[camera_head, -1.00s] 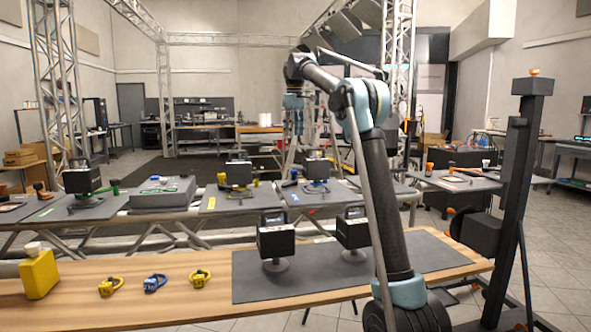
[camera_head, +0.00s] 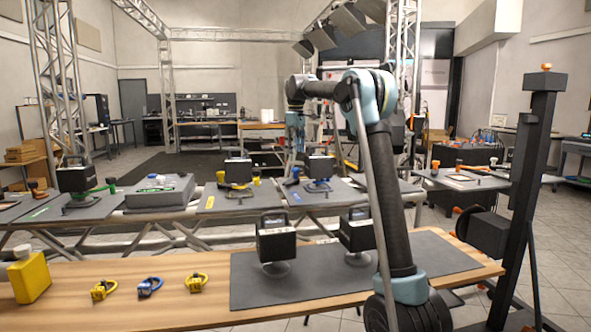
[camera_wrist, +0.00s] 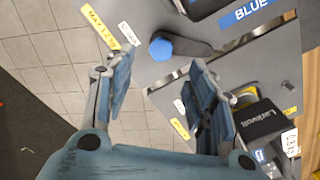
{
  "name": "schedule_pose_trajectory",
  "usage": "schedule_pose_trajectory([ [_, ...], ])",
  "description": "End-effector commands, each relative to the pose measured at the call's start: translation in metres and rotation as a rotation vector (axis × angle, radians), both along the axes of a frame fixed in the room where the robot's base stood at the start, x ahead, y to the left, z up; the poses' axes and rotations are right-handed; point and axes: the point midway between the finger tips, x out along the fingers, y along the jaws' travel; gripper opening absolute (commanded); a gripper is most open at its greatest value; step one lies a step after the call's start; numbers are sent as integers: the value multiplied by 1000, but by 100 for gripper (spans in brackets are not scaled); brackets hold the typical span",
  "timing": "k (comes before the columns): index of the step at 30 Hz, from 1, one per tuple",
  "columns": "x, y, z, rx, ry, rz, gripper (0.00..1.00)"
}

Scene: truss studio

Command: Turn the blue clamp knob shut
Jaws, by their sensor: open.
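The blue clamp knob (camera_wrist: 160,48) is a faceted blue cap on the end of a dark grey lever in the wrist view. The lever lies on a grey panel beside a blue label reading BLUE (camera_wrist: 252,10). My gripper (camera_wrist: 161,66) is open and empty, its two blue-grey fingers apart. In the picture the knob appears between and just beyond the fingertips; I cannot tell the height gap. In the head view my gripper (camera_head: 296,143) hangs over the back row of panels, above a small blue-handled clamp (camera_head: 292,178).
A black box (camera_wrist: 262,120) lies right of the fingers in the wrist view. The head view shows yellow (camera_head: 238,186) and green (camera_head: 111,183) handled clamps left of the blue one. A wooden bench (camera_head: 200,310) with clamps and a yellow bottle (camera_head: 30,278) stands in front.

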Motion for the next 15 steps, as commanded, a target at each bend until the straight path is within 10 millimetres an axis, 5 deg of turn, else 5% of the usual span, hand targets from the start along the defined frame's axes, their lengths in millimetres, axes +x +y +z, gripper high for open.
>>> schedule_pose_trajectory([
  [15,0,0,-75,0,0,0,51],
])
